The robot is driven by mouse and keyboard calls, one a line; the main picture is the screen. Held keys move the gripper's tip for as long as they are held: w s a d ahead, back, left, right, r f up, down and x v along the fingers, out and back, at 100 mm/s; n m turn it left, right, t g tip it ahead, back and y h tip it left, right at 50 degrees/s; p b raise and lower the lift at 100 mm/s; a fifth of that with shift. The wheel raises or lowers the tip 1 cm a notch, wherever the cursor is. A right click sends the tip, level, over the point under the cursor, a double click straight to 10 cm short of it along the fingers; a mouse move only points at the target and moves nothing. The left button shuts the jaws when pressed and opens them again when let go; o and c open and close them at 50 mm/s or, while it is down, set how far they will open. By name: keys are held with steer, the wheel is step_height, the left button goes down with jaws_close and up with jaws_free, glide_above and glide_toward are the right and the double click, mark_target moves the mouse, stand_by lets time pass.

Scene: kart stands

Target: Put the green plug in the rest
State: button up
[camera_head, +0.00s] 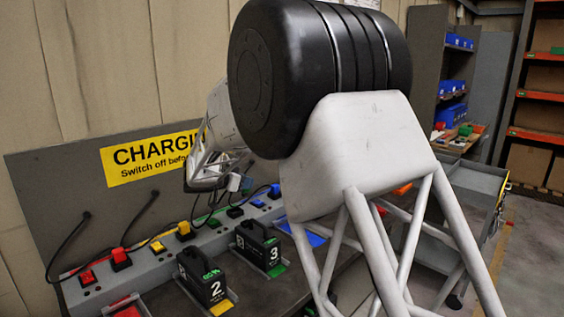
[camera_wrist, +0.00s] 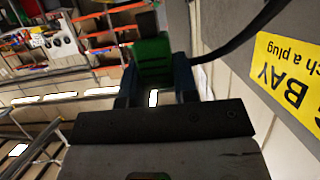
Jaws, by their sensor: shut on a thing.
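In the wrist view, my gripper (camera_wrist: 157,85) is shut on the green plug (camera_wrist: 152,56), which sits between its two dark fingers. The plug has a dark end beyond the green body. A black cable runs along the upper right of that view. In the head view, my arm covers much of the scene. The gripper (camera_head: 236,183) shows only small, close to the charging board, and a bit of green shows beside it. The green marker (camera_head: 213,222) is on the grey socket strip, with a black socket (camera_head: 235,211) beside it. I cannot make out the rest.
A red plug (camera_head: 120,258), yellow plug (camera_head: 184,231) and blue plug (camera_head: 275,190) stand on the strip, with cables above. Black battery 2 (camera_head: 207,280) and battery 3 (camera_head: 260,247) stand on the bench. The yellow charging sign (camera_head: 150,155) is behind; shelves stand right.

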steer(key=shift+r, duration=0.2)
step_height(320, 180, up, 16)
steer(key=shift+f, duration=0.25)
step_height(320, 180, down, 27)
steer(key=shift+f, duration=0.2)
jaws_close()
steer(key=shift+s+f, duration=0.1)
steer(key=shift+f, duration=0.1)
steer(key=shift+s+a, duration=0.2)
stand_by(0.7)
stand_by(0.4)
